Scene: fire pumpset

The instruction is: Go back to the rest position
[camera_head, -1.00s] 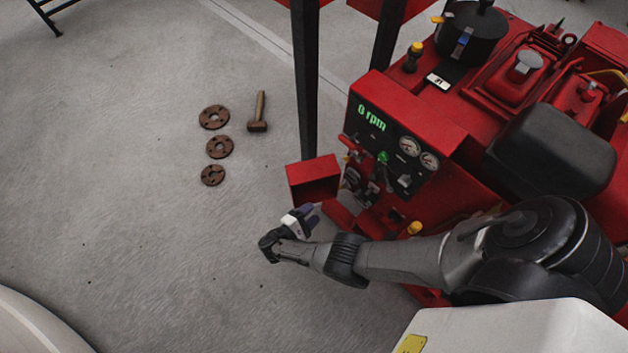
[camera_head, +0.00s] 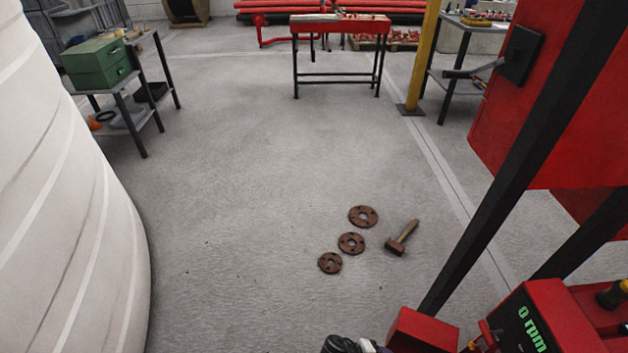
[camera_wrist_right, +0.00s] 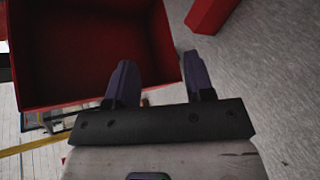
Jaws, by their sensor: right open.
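My right gripper (camera_wrist_right: 158,68) is open in the right wrist view, with its two dark fingers apart and nothing between them. In the head view only a small part of my right wrist and gripper (camera_head: 350,345) shows at the bottom edge, left of a small red box. My left gripper is in neither view. The red pumpset panel (camera_head: 540,325) with its green "0 rpm" display is cut off at the lower right of the head view.
Several rusty items lie on the floor: three flanges (camera_head: 351,243) and a hammer (camera_head: 402,238). A black post (camera_head: 520,150) and red cabinet (camera_head: 560,100) stand right. A large white ribbed tank (camera_head: 70,200) stands left. A red open box shape (camera_wrist_right: 90,50) fills the wrist view's upper left.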

